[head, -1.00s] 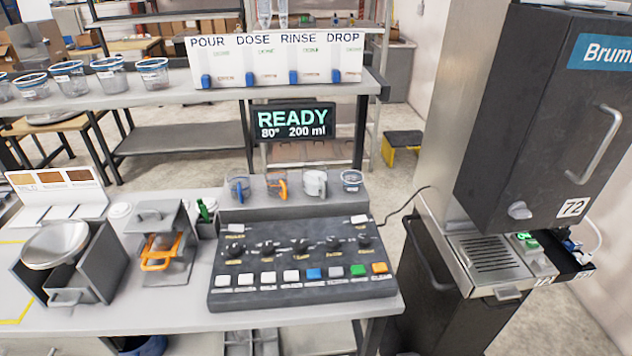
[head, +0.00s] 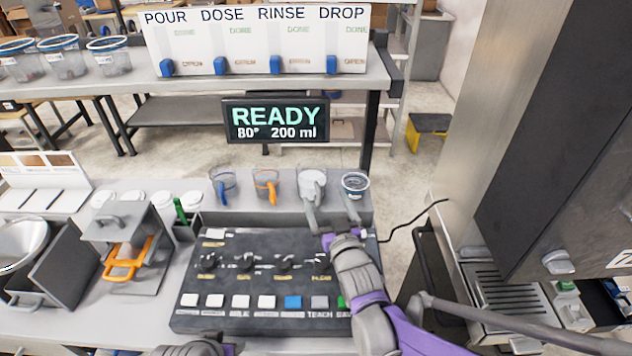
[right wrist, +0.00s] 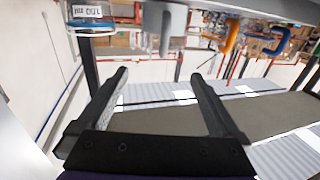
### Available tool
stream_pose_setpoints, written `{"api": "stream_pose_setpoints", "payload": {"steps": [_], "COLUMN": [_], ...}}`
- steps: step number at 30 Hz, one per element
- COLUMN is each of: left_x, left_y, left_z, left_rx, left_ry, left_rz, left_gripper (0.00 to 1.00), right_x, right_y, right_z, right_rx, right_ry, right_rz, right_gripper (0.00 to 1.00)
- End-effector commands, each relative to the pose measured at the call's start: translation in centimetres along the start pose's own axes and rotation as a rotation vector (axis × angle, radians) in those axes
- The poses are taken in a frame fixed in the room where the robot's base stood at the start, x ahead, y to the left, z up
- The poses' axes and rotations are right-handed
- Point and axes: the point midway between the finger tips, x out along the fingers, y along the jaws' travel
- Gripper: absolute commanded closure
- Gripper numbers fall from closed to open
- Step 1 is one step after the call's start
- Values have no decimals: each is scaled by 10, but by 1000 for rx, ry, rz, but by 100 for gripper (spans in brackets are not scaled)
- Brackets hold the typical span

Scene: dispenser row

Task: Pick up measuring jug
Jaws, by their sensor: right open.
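Three jugs stand in a row on the raised step behind the control panel: one with a blue handle (head: 222,184), one with an orange handle (head: 265,184) and a whitish-grey one (head: 311,181). Which one is the measuring jug, I cannot tell. My right gripper (head: 331,215) is open and empty. Its fingers point at the step, in front of the grey jug and the blue-rimmed cup (head: 355,182). In the right wrist view the gripper (right wrist: 158,75) is open, with the grey jug (right wrist: 165,18) beyond the fingertips. My left gripper is not visible.
The control panel (head: 245,275) lies under my right arm. A READY display (head: 276,119) hangs behind the step. A dark machine (head: 560,140) stands at the right. A grey holder with an orange handle (head: 128,262) is left of the panel.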

Motion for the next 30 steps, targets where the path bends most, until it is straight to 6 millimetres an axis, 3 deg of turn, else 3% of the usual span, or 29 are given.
{"api": "stream_pose_setpoints", "payload": {"steps": [3, 11, 19, 29, 30], "left_x": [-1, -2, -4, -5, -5], "left_y": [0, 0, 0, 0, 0], "left_z": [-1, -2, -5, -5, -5], "left_rx": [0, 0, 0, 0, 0], "left_ry": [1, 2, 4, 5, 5], "left_rz": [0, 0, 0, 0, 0], "left_gripper": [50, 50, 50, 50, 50], "right_x": [21, 44, 83, 91, 91], "right_y": [0, 0, -2, -1, -1], "right_z": [0, 1, 3, 4, 4], "right_rx": [1, -1, -1, 0, 0], "right_ry": [-1, -2, -2, -3, -3], "right_rz": [0, 0, 0, 1, 1], "right_gripper": [0, 0, 0, 0, 4]}}
